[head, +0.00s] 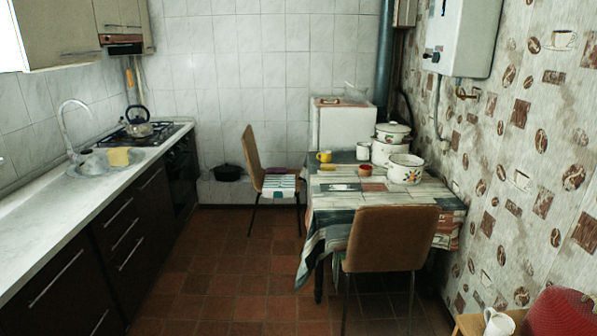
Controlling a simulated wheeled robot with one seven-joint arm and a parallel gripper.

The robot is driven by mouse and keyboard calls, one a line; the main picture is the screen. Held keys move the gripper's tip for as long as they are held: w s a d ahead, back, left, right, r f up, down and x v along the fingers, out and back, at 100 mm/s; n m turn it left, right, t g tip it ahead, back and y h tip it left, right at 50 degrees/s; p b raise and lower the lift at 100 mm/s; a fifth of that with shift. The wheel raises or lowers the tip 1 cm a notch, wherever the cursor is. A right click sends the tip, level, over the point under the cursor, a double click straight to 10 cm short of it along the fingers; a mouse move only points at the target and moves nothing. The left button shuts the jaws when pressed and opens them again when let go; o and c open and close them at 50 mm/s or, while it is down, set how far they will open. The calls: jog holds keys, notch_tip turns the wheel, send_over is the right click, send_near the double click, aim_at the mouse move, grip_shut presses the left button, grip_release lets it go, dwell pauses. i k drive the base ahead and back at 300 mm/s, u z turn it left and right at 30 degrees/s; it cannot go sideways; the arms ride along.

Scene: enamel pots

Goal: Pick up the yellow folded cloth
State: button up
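The yellow folded cloth (119,157) shows in the head view on the left. It is small and stands out against the grey metal sink (88,168), at the sink's right side near the front edge of the counter. I cannot tell whether it lies on the sink's rim or drapes partly over it. My gripper does not show in this view, and neither does my arm.
A curved tap (70,125) rises behind the sink. A kettle (138,121) stands on the stove beyond. The counter (50,221) is bare towards me. The tiled floor (215,285) is clear; a chair (391,238) and a table (340,201) stand right.

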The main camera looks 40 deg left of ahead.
aim_at(323, 167)
jog(key=u, duration=1.3)
